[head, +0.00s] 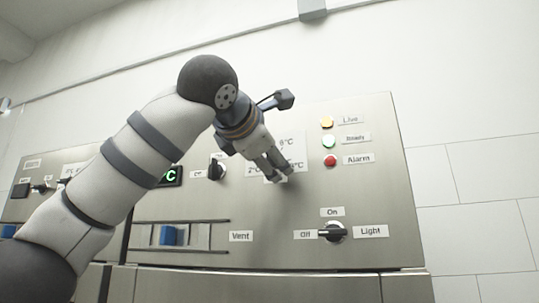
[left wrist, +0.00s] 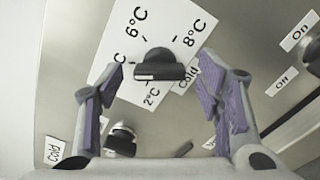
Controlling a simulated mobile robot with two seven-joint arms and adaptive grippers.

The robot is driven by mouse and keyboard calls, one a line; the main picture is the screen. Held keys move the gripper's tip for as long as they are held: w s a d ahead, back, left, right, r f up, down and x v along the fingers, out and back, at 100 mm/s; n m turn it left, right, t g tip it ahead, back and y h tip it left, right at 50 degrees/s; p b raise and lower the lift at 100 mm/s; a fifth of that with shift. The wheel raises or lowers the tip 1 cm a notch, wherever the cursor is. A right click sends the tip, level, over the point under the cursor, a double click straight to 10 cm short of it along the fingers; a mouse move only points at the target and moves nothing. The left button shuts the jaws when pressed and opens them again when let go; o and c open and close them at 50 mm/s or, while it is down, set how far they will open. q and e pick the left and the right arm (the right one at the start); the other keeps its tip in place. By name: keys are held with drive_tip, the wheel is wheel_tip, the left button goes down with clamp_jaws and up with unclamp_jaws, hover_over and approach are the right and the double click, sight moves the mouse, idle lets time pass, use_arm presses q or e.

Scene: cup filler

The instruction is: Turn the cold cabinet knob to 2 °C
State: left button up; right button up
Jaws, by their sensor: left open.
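The cold cabinet knob (left wrist: 159,65) is black with a raised grip bar. In the left wrist view it sits on a white label sheet (left wrist: 127,75) marked 2 °C, 6 °C and 8 °C; another mark is partly covered by a finger. I cannot tell which mark its pointer faces. In the head view my left gripper (head: 278,172) is in front of the label sheet (head: 262,155) and hides the knob. Its lilac-padded fingers are open, one on each side of the knob in the left wrist view, with visible gaps. My right gripper is not in view.
The steel panel also holds a Light switch (head: 333,232), a black switch (head: 217,168), a blue Vent slider (head: 171,235) and a green display (head: 170,176). Yellow (head: 326,122), green (head: 328,142) and red (head: 330,160) lamps are to the right of the gripper.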

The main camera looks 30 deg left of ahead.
use_arm(q)
drive_tip(key=shift+w+a, duration=0.1)
drive_tip(key=shift+w, duration=0.15)
drive_tip(key=c, duration=1.2)
drive_tip(key=shift+o, duration=0.2)
drive_tip(key=shift+n, duration=0.4)
drive_tip(key=n, duration=1.1)
drive_tip(key=shift+s+r, duration=0.1)
drive_tip(key=shift+n, duration=0.3)
drive_tip(key=o, duration=1.2)
drive_tip(key=shift+c, duration=0.2)
